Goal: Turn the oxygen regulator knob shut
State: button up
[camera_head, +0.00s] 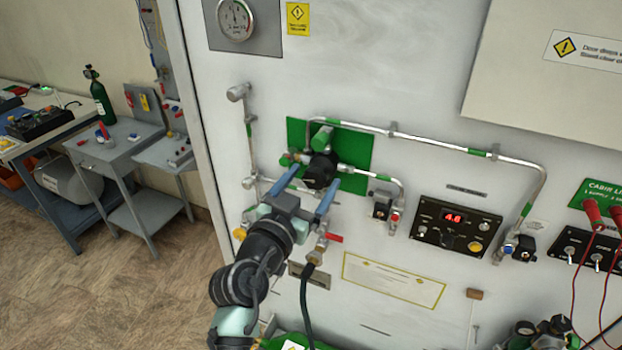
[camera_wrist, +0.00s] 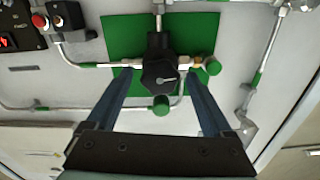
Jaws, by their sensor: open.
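The oxygen regulator knob (camera_head: 321,170) is black and sits in front of a green backing plate (camera_head: 358,155) on the white panel. In the wrist view the knob (camera_wrist: 160,77) shows a pale pointer mark on its face, and the green plate (camera_wrist: 119,35) is behind it. My gripper (camera_head: 310,177) is open, its two blue fingers reaching toward the panel on either side of the knob. In the wrist view my gripper (camera_wrist: 163,100) has one finger left and one right of the knob, with visible gaps. I cannot tell how deep the fingertips reach.
Metal pipes (camera_head: 455,150) with green bands run around the knob. A red-handled valve (camera_head: 331,238) and black hose (camera_head: 305,295) are just below. A display box (camera_head: 454,222) reads about 4.6. A pressure gauge (camera_head: 236,19) is above. Side tables (camera_head: 115,148) stand at left.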

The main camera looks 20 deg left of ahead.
jog(key=shift+c, duration=0.2)
grip_shut()
dwell(0.3)
